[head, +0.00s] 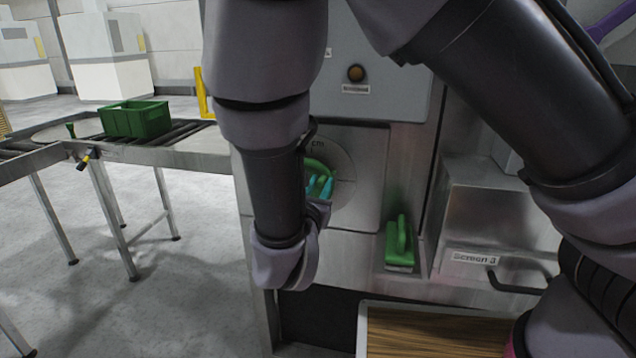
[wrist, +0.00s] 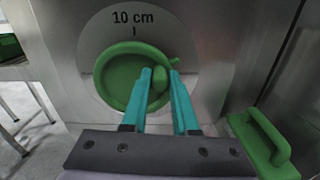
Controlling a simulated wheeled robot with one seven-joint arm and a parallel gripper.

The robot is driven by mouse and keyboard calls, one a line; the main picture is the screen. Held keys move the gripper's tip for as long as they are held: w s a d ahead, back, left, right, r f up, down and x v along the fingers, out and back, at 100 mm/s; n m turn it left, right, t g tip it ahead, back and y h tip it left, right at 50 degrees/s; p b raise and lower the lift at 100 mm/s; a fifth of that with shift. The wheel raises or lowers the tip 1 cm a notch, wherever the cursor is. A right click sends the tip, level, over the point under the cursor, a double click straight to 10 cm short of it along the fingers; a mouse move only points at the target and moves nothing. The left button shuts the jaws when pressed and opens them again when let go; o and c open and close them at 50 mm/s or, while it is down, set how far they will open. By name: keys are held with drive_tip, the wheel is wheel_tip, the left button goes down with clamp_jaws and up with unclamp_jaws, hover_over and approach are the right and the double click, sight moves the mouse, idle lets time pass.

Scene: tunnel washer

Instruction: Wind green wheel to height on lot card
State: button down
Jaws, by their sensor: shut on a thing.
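The green wheel (wrist: 112,72) is a round dished disc on a pale dial plate (wrist: 97,40) marked "10 cm", with a tick below the text at the top. A small green nub sticks out at the wheel's upper right rim. My gripper (wrist: 160,78) has its teal fingers around the wheel's green knob (wrist: 160,77) at the right side and is shut on it. In the head view the wheel (head: 314,164) is partly hidden by my arm, with the teal fingertips in front of it. I see no lot card in either view.
A green-handled block (head: 400,246) stands on the ledge right of the wheel, also in the wrist view (wrist: 262,140). A metal box labelled "Screen 3" (head: 480,260) is farther right. An amber button (head: 356,73) sits above. A green crate (head: 136,119) rests on the roller conveyor at left.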

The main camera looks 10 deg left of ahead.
drive_tip(key=m, duration=0.1)
drive_tip(key=f+m, duration=0.1)
drive_tip(key=m, duration=0.1)
drive_tip(key=f+m, duration=0.1)
drive_tip(key=m, duration=0.1)
drive_tip(key=shift+d, duration=0.3)
drive_tip(key=shift+f+m, duration=0.15)
drive_tip(key=shift+m, duration=0.15)
drive_tip(key=c, duration=0.7)
unclamp_jaws()
drive_tip(key=shift+s, duration=0.15)
drive_tip(key=s, duration=1)
drive_tip(key=shift+s+a, duration=0.25)
drive_tip(key=shift+a, duration=0.15)
